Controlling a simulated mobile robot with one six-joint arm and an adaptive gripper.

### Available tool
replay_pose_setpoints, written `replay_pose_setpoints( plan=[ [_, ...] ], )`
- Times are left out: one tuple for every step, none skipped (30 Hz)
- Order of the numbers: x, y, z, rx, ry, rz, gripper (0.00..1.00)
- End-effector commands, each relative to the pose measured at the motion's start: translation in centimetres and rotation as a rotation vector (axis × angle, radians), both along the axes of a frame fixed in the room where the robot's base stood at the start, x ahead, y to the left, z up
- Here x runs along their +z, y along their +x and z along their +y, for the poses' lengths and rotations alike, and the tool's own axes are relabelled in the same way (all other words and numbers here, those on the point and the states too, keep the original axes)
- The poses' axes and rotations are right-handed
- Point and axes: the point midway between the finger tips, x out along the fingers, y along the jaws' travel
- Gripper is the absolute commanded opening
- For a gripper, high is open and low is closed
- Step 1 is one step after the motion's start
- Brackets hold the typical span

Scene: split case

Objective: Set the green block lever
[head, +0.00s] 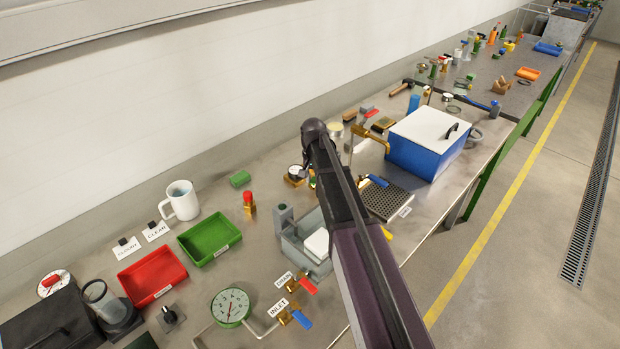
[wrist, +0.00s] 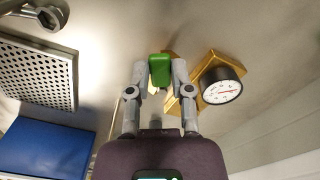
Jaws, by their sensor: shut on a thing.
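In the wrist view, the green block lever (wrist: 159,66) stands between the two fingertips of my gripper (wrist: 160,78). The fingers are closed against its two sides. Behind it is an angular brass body (wrist: 200,68), with a round black dial gauge (wrist: 221,90) on its right. In the head view, the small gauge (head: 295,172) shows just left of my arm.
A perforated metal plate (head: 392,203) and a blue box with a white lid (head: 412,156) stand right of my arm. A grey tray (head: 293,246) and a green bin (head: 224,252) are to the left. The plate also shows in the wrist view (wrist: 35,75).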

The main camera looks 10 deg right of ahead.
Motion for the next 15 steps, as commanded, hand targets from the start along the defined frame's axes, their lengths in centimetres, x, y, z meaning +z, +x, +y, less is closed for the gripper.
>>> replay_pose_setpoints(
  plan=[
    [0.0, -0.2, -0.2, 0.039, -0.001, 0.0, 0.0],
    [0.0, -0.3, -0.3, 0.066, -0.001, 0.0, 0.0],
    [0.0, -0.3, -0.5, 0.104, 0.0, 0.001, 0.0],
    [0.0, -0.4, -0.6, 0.132, 0.0, 0.001, 0.0],
    [0.0, -0.4, -0.7, 0.161, 0.0, 0.001, 0.0],
    [0.0, -0.5, -0.9, 0.198, 0.0, 0.001, 0.0],
    [0.0, -0.5, -1.0, 0.227, 0.0, 0.001, 0.0],
    [0.0, -0.6, -1.2, 0.255, -0.001, 0.001, 0.0],
    [0.0, -0.6, -1.3, 0.293, -0.001, 0.001, 0.0],
    [0.0, -0.6, -1.5, 0.321, -0.001, 0.001, 0.0],
    [0.0, -0.6, -1.6, 0.35, -0.001, 0.001, 0.0],
    [0.0, -0.7, -1.8, 0.388, -0.001, 0.001, 0.0],
    [0.0, -0.7, -1.9, 0.416, -0.001, 0.001, 0.0],
    [0.0, -0.7, -2.0, 0.444, -0.001, 0.001, 0.0],
    [0.0, -0.7, -2.2, 0.483, -0.001, 0.001, 0.0]
  ],
)
